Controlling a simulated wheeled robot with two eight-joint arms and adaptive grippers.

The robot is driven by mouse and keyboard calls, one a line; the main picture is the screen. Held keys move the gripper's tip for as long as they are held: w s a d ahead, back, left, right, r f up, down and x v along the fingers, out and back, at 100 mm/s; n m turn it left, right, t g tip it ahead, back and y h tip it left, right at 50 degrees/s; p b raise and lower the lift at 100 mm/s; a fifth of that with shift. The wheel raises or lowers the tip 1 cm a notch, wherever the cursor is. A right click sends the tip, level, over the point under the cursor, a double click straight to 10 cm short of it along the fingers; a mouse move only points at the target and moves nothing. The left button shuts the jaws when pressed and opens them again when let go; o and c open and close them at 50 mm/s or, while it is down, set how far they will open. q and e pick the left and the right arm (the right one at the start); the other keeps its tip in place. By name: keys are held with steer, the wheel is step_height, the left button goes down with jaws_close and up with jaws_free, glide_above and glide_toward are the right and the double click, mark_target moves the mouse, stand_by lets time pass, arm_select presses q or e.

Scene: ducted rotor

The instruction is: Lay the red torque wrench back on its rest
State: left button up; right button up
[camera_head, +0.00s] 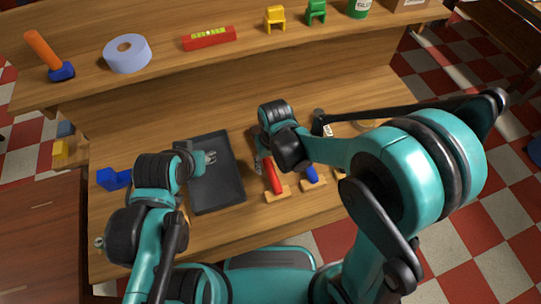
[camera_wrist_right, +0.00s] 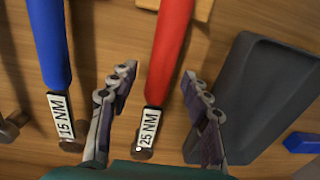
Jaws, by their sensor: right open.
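The red torque wrench (camera_head: 272,174) has its handle end at a small wooden rest (camera_head: 277,195). In the right wrist view the red wrench (camera_wrist_right: 170,45), labelled 25 NM, runs between the spread fingers of my right gripper (camera_wrist_right: 159,78); no grip on it shows. The wooden block (camera_wrist_right: 203,9) shows at the top, by the handle. In the head view my right gripper (camera_head: 259,163) is largely hidden behind its own wrist. My left gripper (camera_head: 210,157) is over the dark tray (camera_head: 222,198); its finger gap is too small to read.
A blue wrench (camera_wrist_right: 48,45), labelled 15 NM, lies beside the red one, with its own rest (camera_head: 313,184). A blue part (camera_head: 112,179) is left of the tray. The shelf holds a tape roll (camera_head: 127,53), a red level (camera_head: 209,38) and a hammer (camera_head: 49,55).

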step_height(320, 180, up, 11)
steer(key=s+d+r+m+t+b, duration=0.1)
steer(key=s+d+t, duration=0.1)
steer(key=d, duration=0.7)
steer(key=s+d+r+m+t+b, duration=0.1)
steer(key=s+d+m+t, duration=0.1)
steer(key=d+t, duration=0.3)
steer(key=s+d, duration=0.1)
steer(key=d, duration=0.2)
steer(key=shift+d+m+h, duration=0.3)
steer(key=shift+d, duration=0.05)
steer(key=shift+s, duration=0.1)
